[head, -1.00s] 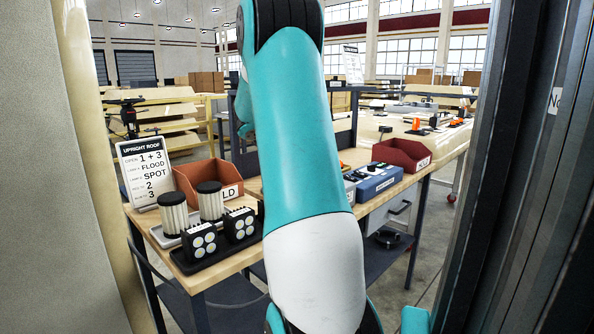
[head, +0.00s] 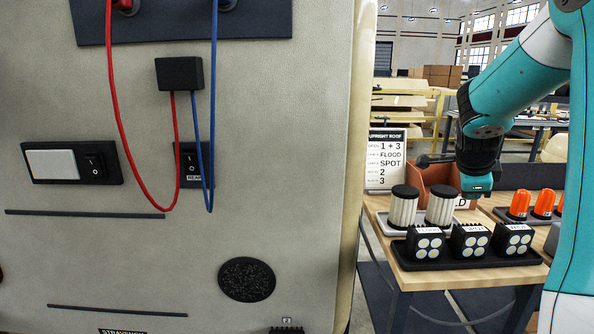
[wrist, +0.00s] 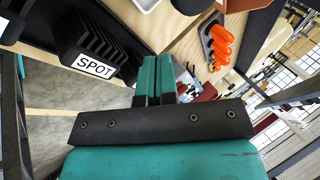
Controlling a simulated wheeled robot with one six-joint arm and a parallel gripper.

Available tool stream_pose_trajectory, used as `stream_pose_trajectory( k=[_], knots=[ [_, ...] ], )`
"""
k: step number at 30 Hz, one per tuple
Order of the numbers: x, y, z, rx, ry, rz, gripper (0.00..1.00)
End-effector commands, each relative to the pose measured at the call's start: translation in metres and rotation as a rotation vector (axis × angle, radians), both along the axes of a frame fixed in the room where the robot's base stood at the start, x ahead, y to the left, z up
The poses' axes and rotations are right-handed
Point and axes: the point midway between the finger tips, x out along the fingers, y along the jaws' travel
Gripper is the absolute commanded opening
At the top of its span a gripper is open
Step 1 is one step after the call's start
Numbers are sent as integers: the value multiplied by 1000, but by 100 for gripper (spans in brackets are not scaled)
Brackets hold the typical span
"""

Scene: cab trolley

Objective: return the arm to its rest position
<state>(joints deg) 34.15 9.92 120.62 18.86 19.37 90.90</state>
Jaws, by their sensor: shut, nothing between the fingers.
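My gripper (head: 478,186) hangs at the end of my teal arm in the head view, above the right part of the trolley's wooden top. It appears in front of the red-brown bin (head: 432,178). In the wrist view my gripper (wrist: 155,72) has its two teal fingers side by side, shut and empty. A black lamp block labelled SPOT (wrist: 88,52) lies to the left of the fingers in that view. The fingers touch nothing that I can see.
The trolley top holds two ribbed filters (head: 404,208), black lamp blocks (head: 470,240) on a tray, orange beacons (head: 520,204) and a sign (head: 385,160). A beige cab panel (head: 285,130) with switches, a red cable (head: 118,100) and a blue cable (head: 213,100) fills the left.

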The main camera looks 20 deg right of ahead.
Motion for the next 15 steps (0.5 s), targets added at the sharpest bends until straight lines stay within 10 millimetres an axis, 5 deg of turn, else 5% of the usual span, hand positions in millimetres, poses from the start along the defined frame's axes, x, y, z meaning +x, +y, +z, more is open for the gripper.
stream_pose_trajectory(
  k=[3,7,11,15],
  knots=[
    [29,95,8,44,111,466,0],
    [32,200,14,55,221,1010,0],
    [4,301,20,22,302,1588,0],
    [-52,386,28,-58,341,2197,0]
  ],
)
